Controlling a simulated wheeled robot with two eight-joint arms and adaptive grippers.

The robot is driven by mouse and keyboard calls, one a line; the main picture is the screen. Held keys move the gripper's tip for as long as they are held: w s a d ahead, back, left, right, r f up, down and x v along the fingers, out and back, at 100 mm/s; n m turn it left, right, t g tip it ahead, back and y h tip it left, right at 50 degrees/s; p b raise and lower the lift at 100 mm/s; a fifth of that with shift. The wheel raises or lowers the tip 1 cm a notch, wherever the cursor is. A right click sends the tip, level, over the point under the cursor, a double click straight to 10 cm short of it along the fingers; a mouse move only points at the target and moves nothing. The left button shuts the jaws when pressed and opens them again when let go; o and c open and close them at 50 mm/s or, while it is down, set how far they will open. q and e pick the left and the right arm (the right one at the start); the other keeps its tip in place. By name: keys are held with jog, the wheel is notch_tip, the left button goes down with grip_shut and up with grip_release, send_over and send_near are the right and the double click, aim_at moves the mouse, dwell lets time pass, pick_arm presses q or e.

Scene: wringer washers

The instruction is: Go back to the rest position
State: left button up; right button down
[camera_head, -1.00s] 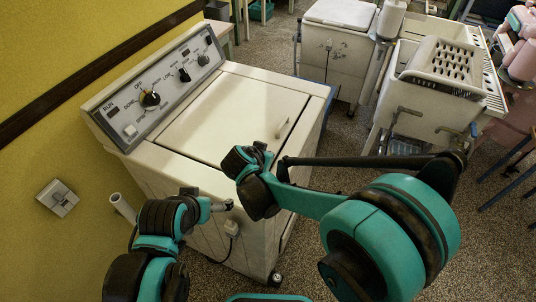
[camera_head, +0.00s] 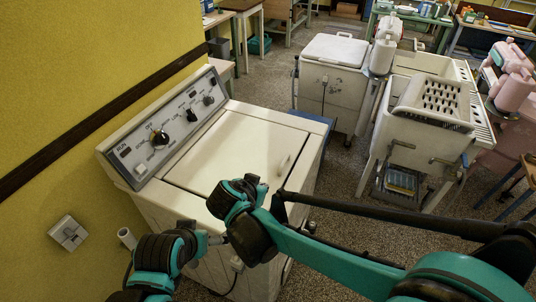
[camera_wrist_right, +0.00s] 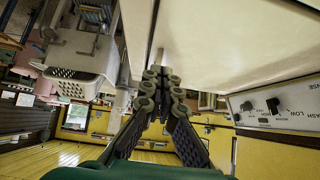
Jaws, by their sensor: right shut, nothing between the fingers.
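My right gripper (camera_head: 256,183) is small and partly hidden behind its dark wrist in the head view. It is over the front part of the cream washer's top (camera_head: 240,150). In the right wrist view the two fingers (camera_wrist_right: 165,78) are shut together with nothing between them. The washer (camera_wrist_right: 235,35) shows upside down close by there; I cannot tell whether the fingers touch it. My left arm comes in at the lower left of the head view. Its tip (camera_head: 215,239) is near the washer's front; the jaw state does not show.
The washer's control panel (camera_head: 165,130) stands along the yellow wall. A wall socket (camera_head: 69,233) is at the left.

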jog(key=shift+w+d, duration=0.1)
jog(key=shift+d, duration=0.1)
jog(key=s+d+f+n+y+b, duration=0.1)
jog(key=s+d+n, duration=0.1)
jog(key=s+d, duration=0.6)
jog(key=s+d+n+g+y+b, duration=0.1)
jog(key=s+d+n+y, duration=0.1)
jog(key=s+d, duration=0.6)
jog(key=d, duration=0.4)
jog(key=shift+d+f+n+g, duration=0.3)
jog(key=shift+d+f, duration=0.1)
